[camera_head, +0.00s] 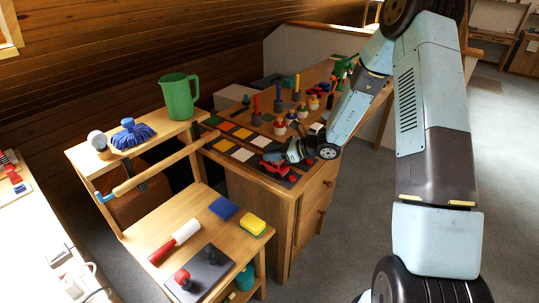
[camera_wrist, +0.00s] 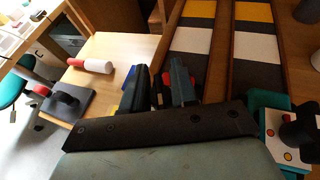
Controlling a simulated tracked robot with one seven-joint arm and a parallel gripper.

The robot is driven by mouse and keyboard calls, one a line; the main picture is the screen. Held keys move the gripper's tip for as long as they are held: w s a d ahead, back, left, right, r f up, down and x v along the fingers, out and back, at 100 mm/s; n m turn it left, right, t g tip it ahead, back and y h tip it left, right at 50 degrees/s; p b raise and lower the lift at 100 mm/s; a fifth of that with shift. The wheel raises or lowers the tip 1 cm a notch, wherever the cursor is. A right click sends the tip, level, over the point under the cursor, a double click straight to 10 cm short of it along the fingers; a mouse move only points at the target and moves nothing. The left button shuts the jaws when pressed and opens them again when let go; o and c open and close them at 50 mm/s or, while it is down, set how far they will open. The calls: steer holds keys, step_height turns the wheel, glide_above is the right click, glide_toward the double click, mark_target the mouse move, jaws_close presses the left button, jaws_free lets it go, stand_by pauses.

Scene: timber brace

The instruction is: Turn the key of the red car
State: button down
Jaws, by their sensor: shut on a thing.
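The red car (camera_head: 275,168) with dark wheels sits on the top of the wooden cabinet, near its front edge. My gripper (camera_head: 291,156) is right against the car's far right side, low over the cabinet top. In the wrist view my gripper's dark fingers (camera_wrist: 160,88) are close together, with small red parts of the car (camera_wrist: 166,78) showing between and beside them. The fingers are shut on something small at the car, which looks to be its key. The key itself is hidden by the fingers, so its angle cannot be told.
Coloured tiles (camera_head: 243,133) lie behind the car. Several pegs and small toys (camera_head: 280,127) stand beyond my gripper. A lower wooden bench (camera_head: 200,222) at the left holds a roller (camera_head: 175,242), a blue block and a yellow block. A green jug (camera_head: 179,97) stands on the shelf.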

steer(key=m+t+h, duration=0.1)
steer(key=m+t, duration=0.2)
steer(key=m+t+h, duration=0.1)
steer(key=shift+w+d+m+t+h, duration=0.15)
steer(key=shift+w+m+t+h, duration=0.15)
steer(key=shift+w+m+t, duration=0.1)
steer(key=shift+d+m+t+h, duration=0.1)
steer(key=shift+m+t+h, duration=0.3)
steer(key=shift+m+t, duration=0.1)
steer(key=shift+w+d+r+m+t+h, duration=0.1)
steer(key=shift+w+m+t+h, duration=0.05)
steer(key=shift+m+t+h, duration=0.55)
steer(key=shift+w+d+m+t+h, duration=0.15)
steer(key=shift+d+m+t+h, duration=0.15)
steer(key=shift+m+h, duration=0.35)
steer(key=c, duration=1)
jaws_free()
steer(key=shift+a, duration=0.15)
steer(key=shift+s, duration=0.2)
